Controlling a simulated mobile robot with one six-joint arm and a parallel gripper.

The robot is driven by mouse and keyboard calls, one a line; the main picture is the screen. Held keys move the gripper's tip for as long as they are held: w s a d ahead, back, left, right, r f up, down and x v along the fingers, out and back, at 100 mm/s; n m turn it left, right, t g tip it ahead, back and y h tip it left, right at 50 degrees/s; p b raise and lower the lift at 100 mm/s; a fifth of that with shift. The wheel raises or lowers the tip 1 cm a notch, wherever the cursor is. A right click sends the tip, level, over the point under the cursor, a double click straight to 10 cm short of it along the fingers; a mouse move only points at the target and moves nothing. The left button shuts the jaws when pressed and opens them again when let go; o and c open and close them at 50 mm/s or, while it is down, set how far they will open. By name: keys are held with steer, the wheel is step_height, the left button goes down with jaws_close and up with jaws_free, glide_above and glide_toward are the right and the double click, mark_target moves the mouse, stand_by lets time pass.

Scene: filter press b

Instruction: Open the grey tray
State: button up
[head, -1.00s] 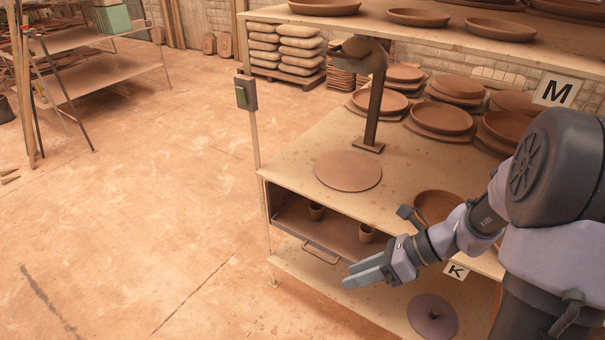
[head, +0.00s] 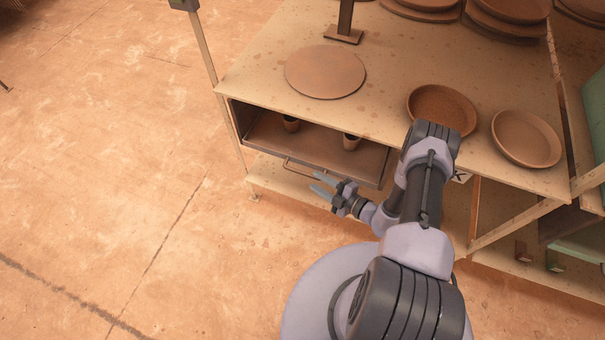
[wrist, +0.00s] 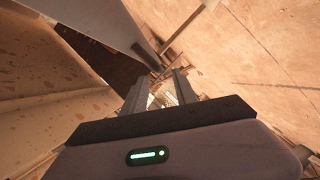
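The grey tray (head: 330,171) sits like a drawer under the tabletop, its rim near the front of the opening. Two small brown cups stand in it, one at the left (head: 291,124) and one at the right (head: 351,142). A thin bar handle (head: 300,171) is on its front. My gripper (head: 316,181) is open and empty, just in front of the tray front and right of the handle's middle. In the wrist view the two fingers (wrist: 160,77) are apart, with a grey panel (wrist: 108,22), apparently the tray, ahead. Contact with the handle cannot be told.
The tabletop (head: 250,75) above holds a round brown disc (head: 325,72) and shallow bowls (head: 442,108). A post (head: 207,60) stands at the table's left corner. A lower shelf (head: 265,175) lies below the tray. The floor (head: 130,170) at the left is clear.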

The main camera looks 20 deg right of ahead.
mark_target(303, 173)
steer(key=b+x, duration=0.1)
steer(key=x, duration=0.6)
steer(key=shift+w+a+b, duration=0.1)
steer(key=shift+w+b, duration=0.05)
steer(key=shift+b, duration=0.15)
jaws_close()
stand_by(0.9)
